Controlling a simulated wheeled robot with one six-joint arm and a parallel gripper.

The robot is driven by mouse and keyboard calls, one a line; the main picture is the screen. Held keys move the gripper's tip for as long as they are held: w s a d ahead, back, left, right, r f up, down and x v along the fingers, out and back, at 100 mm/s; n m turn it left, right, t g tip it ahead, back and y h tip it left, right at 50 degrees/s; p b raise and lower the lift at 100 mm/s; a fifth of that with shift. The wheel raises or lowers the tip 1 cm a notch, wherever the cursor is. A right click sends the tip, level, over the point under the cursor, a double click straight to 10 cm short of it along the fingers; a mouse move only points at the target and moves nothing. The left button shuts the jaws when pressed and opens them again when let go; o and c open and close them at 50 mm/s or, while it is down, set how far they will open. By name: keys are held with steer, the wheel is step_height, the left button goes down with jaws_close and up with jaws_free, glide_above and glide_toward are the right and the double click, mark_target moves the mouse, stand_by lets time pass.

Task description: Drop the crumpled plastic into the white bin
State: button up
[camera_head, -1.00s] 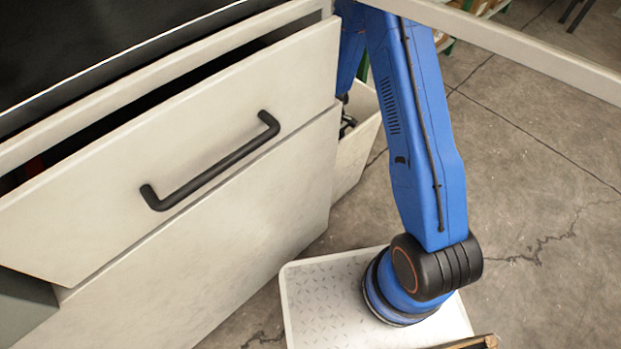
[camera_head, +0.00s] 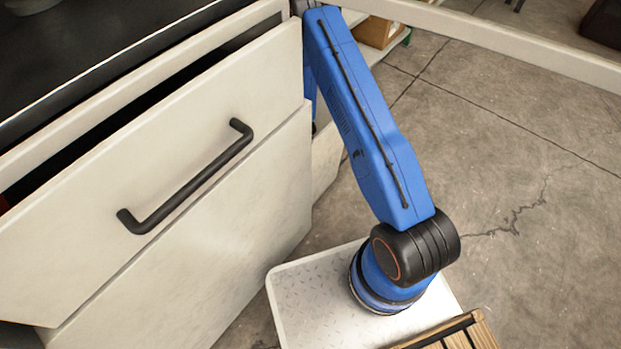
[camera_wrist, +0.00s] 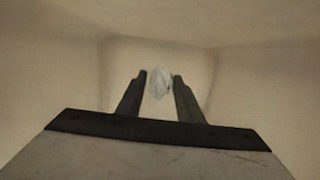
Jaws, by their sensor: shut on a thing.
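The crumpled plastic (camera_wrist: 159,83) is a small whitish translucent lump in the wrist view. My gripper (camera_wrist: 160,78) is shut on it, with one dark finger on each side. Pale, smooth walls (camera_wrist: 60,80) with rounded corners surround the gripper and the plastic, like the inside of a bin. The gap between the plastic and the surface beyond is unclear. In the head view, a pale bin-like side (camera_head: 326,160) shows just past the cabinet, mostly hidden. My gripper and the plastic are out of sight there.
A white cabinet (camera_head: 230,225) with a dark-handled drawer (camera_head: 185,180), slightly open, stands at the left, close to my arm. A pale rail (camera_head: 500,40) crosses the top right. A slatted wooden object (camera_head: 465,337) is at the bottom. The concrete floor (camera_head: 530,150) at the right is clear.

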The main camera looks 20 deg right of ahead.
steer(key=shift+f, duration=2.1)
steer(key=shift+f, duration=0.6)
steer(key=o, duration=1.1)
steer(key=r, duration=0.4)
steer(key=w+r, duration=0.1)
steer(key=r, duration=0.3)
steer(key=a+r, duration=0.1)
steer(key=r, duration=0.4)
steer(key=shift+w+a, duration=0.1)
steer(key=shift+w, duration=0.3)
